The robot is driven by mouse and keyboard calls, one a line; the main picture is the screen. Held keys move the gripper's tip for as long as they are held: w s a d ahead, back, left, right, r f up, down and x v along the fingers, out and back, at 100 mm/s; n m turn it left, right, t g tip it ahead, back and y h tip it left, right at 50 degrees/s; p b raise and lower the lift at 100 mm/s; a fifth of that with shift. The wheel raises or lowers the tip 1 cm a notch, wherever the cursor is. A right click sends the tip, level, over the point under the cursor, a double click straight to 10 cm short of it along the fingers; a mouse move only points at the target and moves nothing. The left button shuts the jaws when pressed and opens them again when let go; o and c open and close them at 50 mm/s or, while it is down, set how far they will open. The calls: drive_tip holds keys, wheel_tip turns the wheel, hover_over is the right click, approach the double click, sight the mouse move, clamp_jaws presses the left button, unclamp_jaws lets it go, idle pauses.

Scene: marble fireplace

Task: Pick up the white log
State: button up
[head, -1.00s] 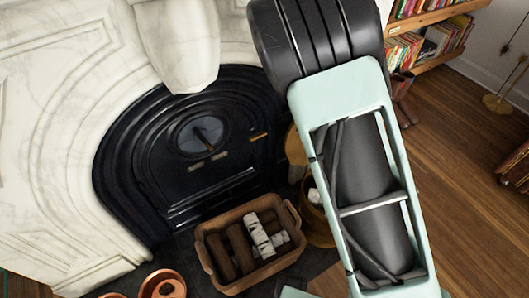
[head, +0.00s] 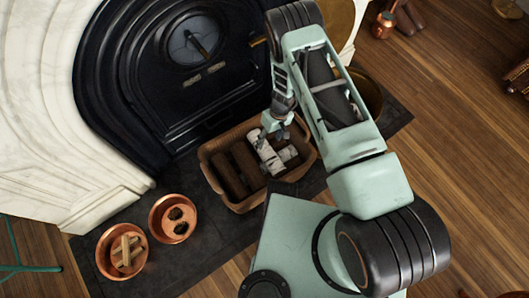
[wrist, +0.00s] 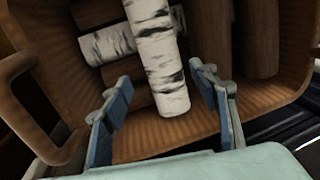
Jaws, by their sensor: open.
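The white log (head: 265,152) has birch bark with dark marks and lies in a brown basket (head: 213,144) on the dark hearth. In the wrist view the white log (wrist: 158,60) points toward me, with its near end just ahead of and between my fingertips. My gripper (wrist: 160,98) is open, with one blue-padded finger to each side of the log's near end and nothing held. In the head view my gripper (head: 276,124) is over the far side of the basket. A second white birch piece (wrist: 106,44) lies crosswise beside the log, partly hidden by it.
Dark brown logs (head: 240,165) lie beside the white log. The basket rim and a handle (wrist: 30,75) surround it. Two copper bowls (head: 172,218) stand left on the hearth. The black fireplace door (head: 190,60) is behind, and a brass bucket (head: 368,90) stands right.

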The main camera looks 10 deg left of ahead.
sight(267, 149)
drive_tip(key=f+b, duration=0.1)
drive_tip(key=f, duration=0.1)
drive_tip(key=s+f+b, duration=0.1)
drive_tip(key=f, duration=0.2)
drive_tip(key=a+f+b, duration=0.1)
drive_tip(key=f, duration=0.2)
drive_tip(key=shift+s, duration=0.2)
drive_tip(key=shift+c, duration=0.7)
drive_tip(key=c, duration=1.2)
